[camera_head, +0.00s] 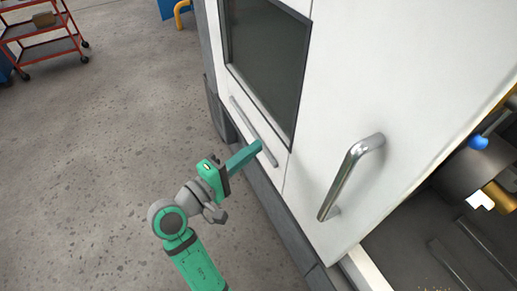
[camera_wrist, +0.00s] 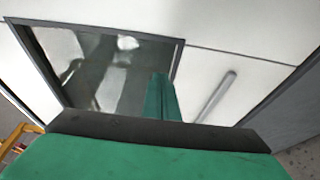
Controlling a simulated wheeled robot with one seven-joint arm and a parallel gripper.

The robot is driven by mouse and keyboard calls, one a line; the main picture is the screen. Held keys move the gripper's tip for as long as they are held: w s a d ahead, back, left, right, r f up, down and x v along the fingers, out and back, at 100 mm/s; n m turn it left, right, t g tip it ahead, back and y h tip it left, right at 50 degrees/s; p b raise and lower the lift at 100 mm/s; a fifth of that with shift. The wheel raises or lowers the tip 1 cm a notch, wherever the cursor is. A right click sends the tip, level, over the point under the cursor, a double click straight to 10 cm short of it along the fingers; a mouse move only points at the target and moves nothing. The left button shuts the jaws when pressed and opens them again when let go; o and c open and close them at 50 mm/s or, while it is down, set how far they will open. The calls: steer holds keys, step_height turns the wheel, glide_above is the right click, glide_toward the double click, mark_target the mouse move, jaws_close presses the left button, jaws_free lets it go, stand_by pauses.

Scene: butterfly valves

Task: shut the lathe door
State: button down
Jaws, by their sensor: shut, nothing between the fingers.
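The lathe door (camera_head: 335,95) is a white panel with a shiny tubular handle (camera_head: 350,178). It stands open, with the lathe's inside showing at its right. My gripper (camera_head: 258,146) is shut and empty, left of the tubular handle and apart from it. Its green fingers also show together in the wrist view (camera_wrist: 161,80), in front of the dark window's edge. A slim grey bar (camera_head: 251,130) runs along the white front below the window; the fingertips overlap it in the head view. In the wrist view the bar (camera_wrist: 215,97) lies right of the fingers. I cannot tell whether they touch the front.
The dark window (camera_head: 265,60) is set in the white front. A chuck-like grey part (camera_head: 468,180) and a blue piece (camera_head: 478,142) show inside the lathe. A red shelf cart (camera_head: 45,45) stands far left. The grey floor (camera_head: 120,120) around my arm is clear.

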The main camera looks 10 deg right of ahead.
mark_target(288, 130)
steer(key=x, duration=0.8)
steer(key=shift+s+d, duration=0.25)
steer(key=shift+s, duration=0.2)
steer(key=shift+s+d, duration=0.2)
steer(key=shift+s, duration=0.25)
steer(key=shift+s+d, duration=0.3)
steer(key=shift+s, duration=0.6)
